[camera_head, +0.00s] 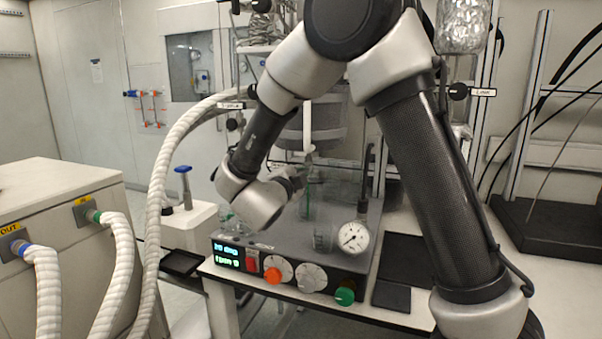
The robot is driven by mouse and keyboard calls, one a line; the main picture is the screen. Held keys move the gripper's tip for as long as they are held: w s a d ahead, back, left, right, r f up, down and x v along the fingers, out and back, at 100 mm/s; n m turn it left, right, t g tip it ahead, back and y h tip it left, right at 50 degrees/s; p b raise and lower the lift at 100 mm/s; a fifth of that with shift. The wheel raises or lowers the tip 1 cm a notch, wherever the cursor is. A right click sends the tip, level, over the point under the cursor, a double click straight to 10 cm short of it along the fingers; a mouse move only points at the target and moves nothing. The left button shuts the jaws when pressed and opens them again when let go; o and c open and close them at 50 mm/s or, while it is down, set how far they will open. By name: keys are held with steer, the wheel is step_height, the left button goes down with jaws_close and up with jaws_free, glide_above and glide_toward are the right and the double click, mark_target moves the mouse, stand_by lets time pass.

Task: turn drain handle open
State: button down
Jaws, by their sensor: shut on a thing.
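The glass reactor vessel (330,122) hangs in its frame behind my arm. A white drain stem (307,128) comes down below it, in front of the vessel. My gripper (299,178) is at the lower end of this stem, small in the picture and partly hidden by my wrist. It is shut on the drain handle there. The handle itself is hidden at the fingers, so its turn angle cannot be told.
Below stands a grey control unit (373,222) with a green display, coloured knobs and a round pressure gauge (353,237). Clear glassware stands on it, close to my gripper. A white corrugated hose (158,200) rises at the left. A dark pad (403,258) lies at the right.

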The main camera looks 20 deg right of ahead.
steer(key=n, duration=1.3)
steer(key=shift+f+n, duration=0.1)
steer(key=shift+n, duration=0.3)
stand_by(0.3)
steer(key=c, duration=1.5)
jaws_free()
steer(key=v, duration=1.2)
